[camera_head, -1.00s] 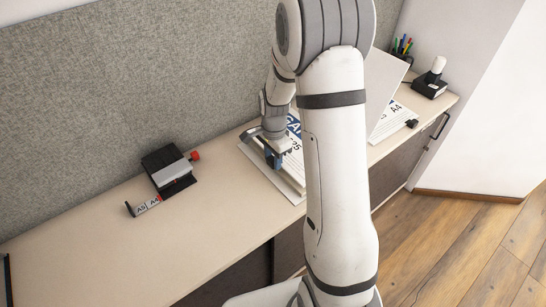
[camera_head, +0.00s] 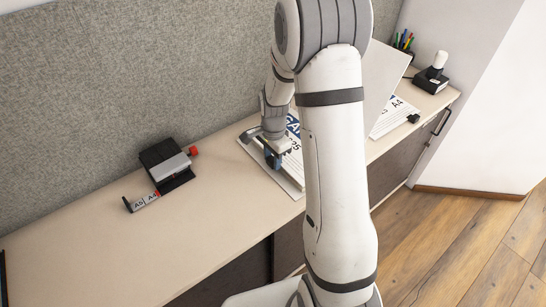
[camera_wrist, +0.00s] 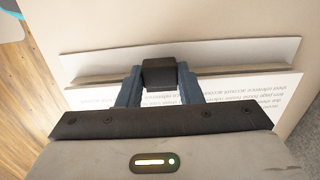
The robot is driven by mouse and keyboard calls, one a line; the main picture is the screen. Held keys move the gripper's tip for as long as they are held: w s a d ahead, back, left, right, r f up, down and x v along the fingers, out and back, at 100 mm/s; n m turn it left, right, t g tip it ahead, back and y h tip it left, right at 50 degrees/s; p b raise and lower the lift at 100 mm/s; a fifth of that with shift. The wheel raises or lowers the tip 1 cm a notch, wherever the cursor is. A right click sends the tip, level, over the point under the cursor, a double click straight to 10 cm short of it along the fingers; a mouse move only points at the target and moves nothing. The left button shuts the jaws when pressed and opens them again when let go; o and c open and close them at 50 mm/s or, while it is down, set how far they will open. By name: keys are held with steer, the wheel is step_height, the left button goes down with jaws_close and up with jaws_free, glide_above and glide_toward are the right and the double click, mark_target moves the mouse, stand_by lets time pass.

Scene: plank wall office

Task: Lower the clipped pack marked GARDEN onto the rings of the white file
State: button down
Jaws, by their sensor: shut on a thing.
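My gripper (camera_head: 273,160) is shut on a black clip (camera_wrist: 160,74), which shows between its blue fingers in the wrist view. The clip is at the edge of a white printed pack (camera_wrist: 228,88). In the head view the pack (camera_head: 294,128) shows large blue letters starting "GA"; my arm hides the rest. The pack is over the open white file, whose flat white edge (camera_head: 256,163) shows below and left of it. The file's other cover seems to be the white panel (camera_head: 387,78) leaning up behind my arm. The rings are hidden, and I cannot tell whether the pack touches them.
A black hole punch (camera_head: 160,160) with a red knob and an A5/A4 guide stands left on the desk. Right of my arm lie sheets marked A4 (camera_head: 392,117) with a black clip, a pen cup (camera_head: 403,46) and a black stamp-like device (camera_head: 432,78). The desk's front left is clear.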

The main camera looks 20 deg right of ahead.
steer(key=shift+f, duration=0.35)
steer(key=c, duration=0.9)
jaws_free()
step_height(320, 180, up, 8)
steer(key=shift+d+f, duration=0.1)
